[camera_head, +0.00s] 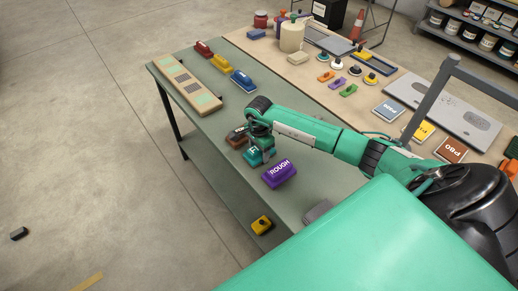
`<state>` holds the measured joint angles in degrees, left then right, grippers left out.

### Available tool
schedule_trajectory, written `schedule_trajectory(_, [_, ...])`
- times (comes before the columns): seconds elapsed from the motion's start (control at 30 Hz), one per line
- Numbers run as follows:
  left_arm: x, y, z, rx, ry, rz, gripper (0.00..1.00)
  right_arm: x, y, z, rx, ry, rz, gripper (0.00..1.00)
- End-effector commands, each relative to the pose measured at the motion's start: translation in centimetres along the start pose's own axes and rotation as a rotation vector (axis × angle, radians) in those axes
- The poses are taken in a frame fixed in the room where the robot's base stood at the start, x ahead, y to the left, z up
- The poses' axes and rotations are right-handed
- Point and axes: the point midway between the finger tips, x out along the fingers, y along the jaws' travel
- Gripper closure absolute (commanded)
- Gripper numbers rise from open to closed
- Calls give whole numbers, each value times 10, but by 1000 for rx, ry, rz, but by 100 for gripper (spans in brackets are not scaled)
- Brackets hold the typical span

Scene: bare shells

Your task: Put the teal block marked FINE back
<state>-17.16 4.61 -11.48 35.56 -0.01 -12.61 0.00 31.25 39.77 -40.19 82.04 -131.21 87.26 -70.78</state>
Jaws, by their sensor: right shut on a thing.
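The teal block (253,157) with white lettering, partly hidden, is at the middle of the green table between a brown block and a purple block. My right gripper (263,150) comes down over it and is shut on it. I cannot tell whether the block touches the tabletop. The purple block marked ROUGH (279,173) lies just to its right and nearer. The brown block (236,138) lies just to its upper left, partly hidden by the gripper. My left gripper is not in view.
A long tan board (172,72) with teal and dark patches lies at the table's left edge. Red (203,49), yellow (221,63) and blue (243,80) blocks stand beside it. A yellow block (262,225) sits on the lower shelf. The green tabletop (205,122) is clear left of the gripper.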

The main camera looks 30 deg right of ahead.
Motion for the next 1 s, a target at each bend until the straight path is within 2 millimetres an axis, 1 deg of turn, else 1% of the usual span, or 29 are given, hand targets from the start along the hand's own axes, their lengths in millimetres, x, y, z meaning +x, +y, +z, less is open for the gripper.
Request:
schedule_trajectory(0.13, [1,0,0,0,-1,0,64,0,0,0,0,0,-1,60])
schedule_trajectory(0.27, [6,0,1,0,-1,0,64,5,0,0,0,0,0,60])
schedule_trajectory(0.3, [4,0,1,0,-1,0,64,3,0,0,0,-1,0,34])
schedule_trajectory(0.37, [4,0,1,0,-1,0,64,2,0,0,0,-1,0,22])
schedule_trajectory(0.4, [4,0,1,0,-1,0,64,2,0,0,0,-1,0,20])
schedule_trajectory(0.63, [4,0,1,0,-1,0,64,2,0,0,0,-1,0,20])
schedule_trajectory(0.77, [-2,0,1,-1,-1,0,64,-2,0,0,0,-1,0,20])
schedule_trajectory(0.8, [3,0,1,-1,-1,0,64,-4,-1,0,0,0,-3,20])
schedule_trajectory(0.87, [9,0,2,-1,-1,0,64,-13,-2,-1,0,1,-5,20])
schedule_trajectory(0.97, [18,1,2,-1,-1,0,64,-32,-2,-1,-1,2,-6,20])
schedule_trajectory(1.0, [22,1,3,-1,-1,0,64,-42,-2,-1,-1,2,-7,20])
